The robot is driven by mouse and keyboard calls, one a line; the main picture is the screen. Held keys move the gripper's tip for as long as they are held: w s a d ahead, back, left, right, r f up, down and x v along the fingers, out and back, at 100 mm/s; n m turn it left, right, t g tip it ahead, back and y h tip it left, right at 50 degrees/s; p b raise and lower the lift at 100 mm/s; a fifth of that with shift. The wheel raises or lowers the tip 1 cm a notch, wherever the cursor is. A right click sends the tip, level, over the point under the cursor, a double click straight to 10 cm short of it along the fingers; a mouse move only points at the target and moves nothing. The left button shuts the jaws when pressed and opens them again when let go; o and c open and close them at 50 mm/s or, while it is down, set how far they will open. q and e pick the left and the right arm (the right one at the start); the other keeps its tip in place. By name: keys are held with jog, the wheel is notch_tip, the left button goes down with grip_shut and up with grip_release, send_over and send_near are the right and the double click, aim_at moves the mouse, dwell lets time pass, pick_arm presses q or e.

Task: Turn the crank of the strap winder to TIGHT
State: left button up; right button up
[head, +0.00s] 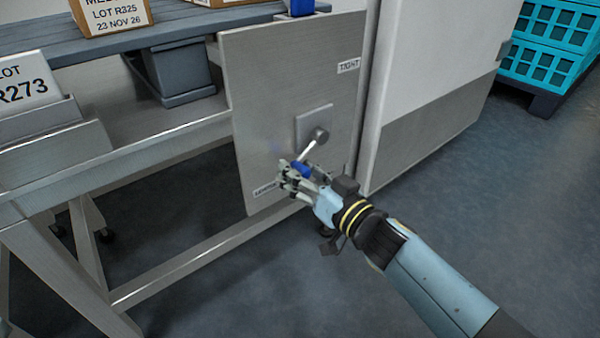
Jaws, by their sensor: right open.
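The strap winder is a grey metal panel (265,95) on the side of the bench, with a square plate and a round hub (320,135). A TIGHT label (348,66) is at the panel's upper right. Another label (265,188) is at the lower left, partly hidden by my fingers. My right gripper (287,174) is open at the blue handle, its fingers around or beside it; I cannot tell whether they touch. My left gripper is not in view.
A grey bench (150,142) with a metal frame runs along the left. A white cabinet (430,70) is close right of the panel. Turquoise crates (550,62) stand at the far right. The floor in front is clear.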

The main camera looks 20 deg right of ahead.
grip_shut()
dwell(0.3)
dwell(0.3)
